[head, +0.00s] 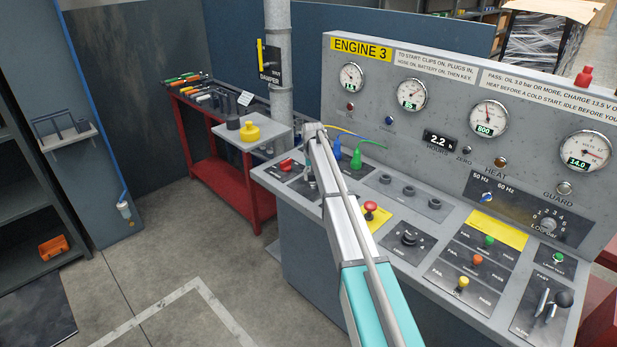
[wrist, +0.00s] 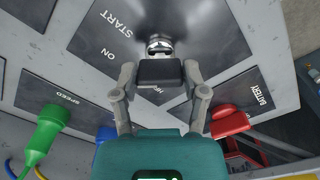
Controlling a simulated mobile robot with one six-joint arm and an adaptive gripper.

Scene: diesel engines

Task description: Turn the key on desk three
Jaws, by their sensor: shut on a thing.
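Desk three (head: 291,183) is the grey console under the yellow ENGINE 3 sign (head: 361,49). In the wrist view, the key (wrist: 158,69) has a black head and sits at a round metal lock (wrist: 160,44) on a dark plate marked ON and START. My gripper (wrist: 160,73) is shut on the key's head, one finger on each side. A further label under the key is partly covered, so the key's exact position against the marks is unclear. In the head view, my arm hides most of the key and its plate.
A red switch (wrist: 228,120) is at the BATTERY plate beside the key. Green (head: 356,159) and blue (head: 337,150) plugs with cables stand close by. A red stop button (head: 371,207) and several knobs are on the console. A red tool bench (head: 229,186) stands to the left.

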